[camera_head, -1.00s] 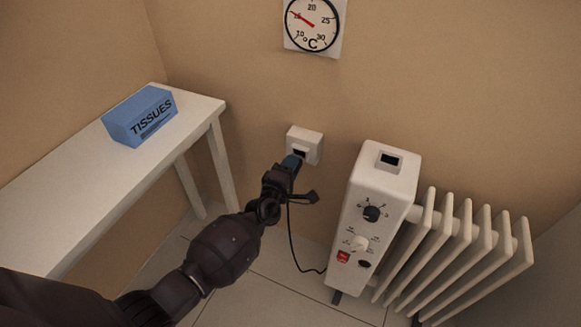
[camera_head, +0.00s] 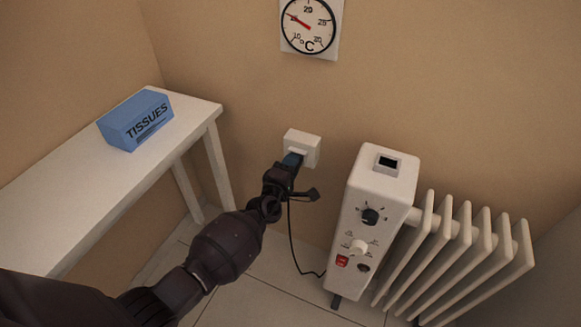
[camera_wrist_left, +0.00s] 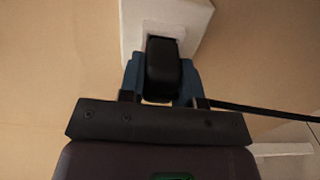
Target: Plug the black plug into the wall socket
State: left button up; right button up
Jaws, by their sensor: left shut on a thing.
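The white wall socket (camera_head: 302,143) is a box on the tan wall, left of the heater. My left gripper (camera_head: 292,160) is right at the socket's front face. In the left wrist view, its blue fingers (camera_wrist_left: 161,83) are shut on the black plug (camera_wrist_left: 163,68). The plug's front end meets the opening of the socket (camera_wrist_left: 162,28); how deep it sits cannot be told. A black cord (camera_head: 292,240) hangs from the gripper and runs to the heater. In the head view the plug is mostly hidden by the gripper. My right gripper is not in view.
A white oil heater (camera_head: 378,205) with knobs and ribs stands to the right of the socket. A white table (camera_head: 60,190) with a blue tissue box (camera_head: 137,120) is at the left. A round thermometer (camera_head: 311,24) hangs above. Wall space around the socket is clear.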

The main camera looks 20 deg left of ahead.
pick_arm(q)
jog(key=shift+w, duration=0.2)
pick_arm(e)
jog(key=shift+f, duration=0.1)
pick_arm(q)
jog(key=o, duration=1.1)
jog(key=shift+s+r, duration=0.1)
jog(key=shift+s, duration=0.4)
jog(key=shift+s+a+p, duration=0.2)
jog(key=shift+s+p, duration=1.25)
jog(key=shift+s, duration=3.4)
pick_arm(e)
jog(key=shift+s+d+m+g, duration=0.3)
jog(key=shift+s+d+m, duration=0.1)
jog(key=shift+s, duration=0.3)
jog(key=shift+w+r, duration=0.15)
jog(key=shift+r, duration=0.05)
